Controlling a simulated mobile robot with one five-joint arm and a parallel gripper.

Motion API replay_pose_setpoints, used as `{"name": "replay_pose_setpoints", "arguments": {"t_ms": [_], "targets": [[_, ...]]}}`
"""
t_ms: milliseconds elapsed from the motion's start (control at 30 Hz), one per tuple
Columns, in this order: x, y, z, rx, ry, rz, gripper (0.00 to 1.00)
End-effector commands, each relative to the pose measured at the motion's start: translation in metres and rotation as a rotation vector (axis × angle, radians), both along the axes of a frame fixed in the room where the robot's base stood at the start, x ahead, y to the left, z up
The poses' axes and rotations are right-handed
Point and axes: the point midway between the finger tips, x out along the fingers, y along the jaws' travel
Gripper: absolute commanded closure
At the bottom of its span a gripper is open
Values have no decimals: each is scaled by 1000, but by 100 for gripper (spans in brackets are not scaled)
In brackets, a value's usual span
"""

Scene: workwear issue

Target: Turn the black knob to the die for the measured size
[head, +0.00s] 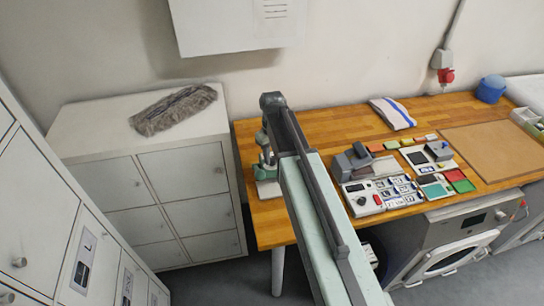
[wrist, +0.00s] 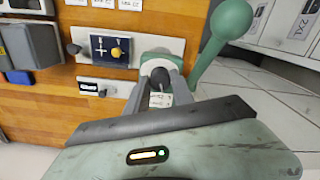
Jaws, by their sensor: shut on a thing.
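The black knob (wrist: 160,76) sits at the lower front of a green press in the wrist view. My gripper (wrist: 160,82) has one grey finger on each side of the knob and is shut on it. A small white dial plate with dark marks (wrist: 159,99) shows just below the knob, too small and partly covered to read. The press's green lever with a round end (wrist: 230,20) rises to the right. In the head view the green press (head: 266,168) stands at the table's left end, partly hidden by my arm. The measured size cannot be read.
Beside the press in the wrist view is a panel with a yellow knob on a dark blue square (wrist: 117,52), and a small plate (wrist: 98,87). The wooden table (head: 335,129) holds several devices and size cards (head: 395,190) to the right. A grey furry cloth (head: 172,108) lies on the left cabinet.

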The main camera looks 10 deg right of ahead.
Motion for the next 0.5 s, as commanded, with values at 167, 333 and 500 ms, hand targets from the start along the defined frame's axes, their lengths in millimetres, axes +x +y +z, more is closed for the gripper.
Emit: {"name": "replay_pose_setpoints", "arguments": {"t_ms": [167, 333, 500], "targets": [[0, 0, 0, -1, -1, 152, 100], [0, 0, 0, -1, -1, 274, 100], [0, 0, 0, 0, -1, 364, 100]]}}
